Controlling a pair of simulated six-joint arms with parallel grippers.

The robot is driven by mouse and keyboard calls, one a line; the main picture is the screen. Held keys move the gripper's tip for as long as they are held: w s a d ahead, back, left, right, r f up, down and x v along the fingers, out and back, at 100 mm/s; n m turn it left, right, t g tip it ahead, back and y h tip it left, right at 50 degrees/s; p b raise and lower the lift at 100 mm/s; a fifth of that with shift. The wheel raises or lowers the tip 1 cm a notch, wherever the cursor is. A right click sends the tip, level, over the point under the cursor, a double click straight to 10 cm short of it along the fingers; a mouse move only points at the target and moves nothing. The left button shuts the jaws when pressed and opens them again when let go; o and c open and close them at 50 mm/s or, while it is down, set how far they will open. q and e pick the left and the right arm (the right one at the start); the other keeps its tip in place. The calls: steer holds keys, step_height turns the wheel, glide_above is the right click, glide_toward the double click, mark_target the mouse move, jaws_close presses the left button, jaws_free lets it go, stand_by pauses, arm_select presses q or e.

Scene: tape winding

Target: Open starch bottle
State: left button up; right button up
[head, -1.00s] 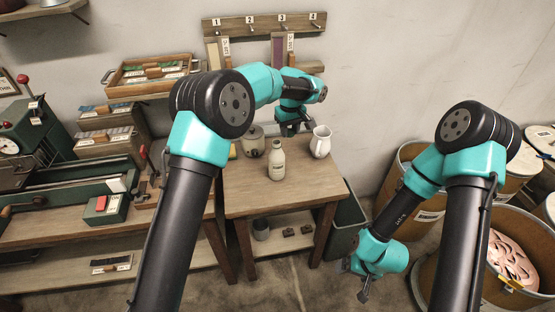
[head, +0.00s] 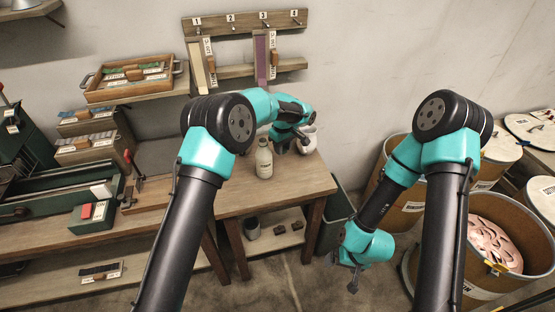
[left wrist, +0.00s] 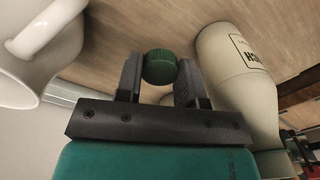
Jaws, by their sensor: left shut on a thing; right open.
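The cream starch bottle (head: 264,160) stands upright on the small wooden table, with a pale top and no cap visible on it. It also shows at the right of the left wrist view (left wrist: 238,80), partly cut off, with a dark-lettered label. My left gripper (head: 292,147) is low beside the bottle, between it and the white jug. In the left wrist view its fingers (left wrist: 160,75) are shut on a green ridged cap (left wrist: 159,66). The bottle's mouth is not clear in that view. My right gripper (head: 354,280) is open and empty, hanging low right of the table.
A white jug (head: 308,143) stands just right of my left gripper; its handle side shows in the left wrist view (left wrist: 45,50). The table's front (head: 285,192) is bare. A bin (head: 335,222) stands right of the table, and drums (head: 482,285) stand further right.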

mark_target(282, 164)
arm_select(q)
steer(key=shift+f, duration=1.65)
steer(key=shift+f, duration=0.1)
steer(key=shift+f, duration=1.75)
steer(key=shift+f, duration=0.1)
steer(key=o, duration=1)
step_height(282, 164, up, 12)
steer(key=shift+r, duration=0.1)
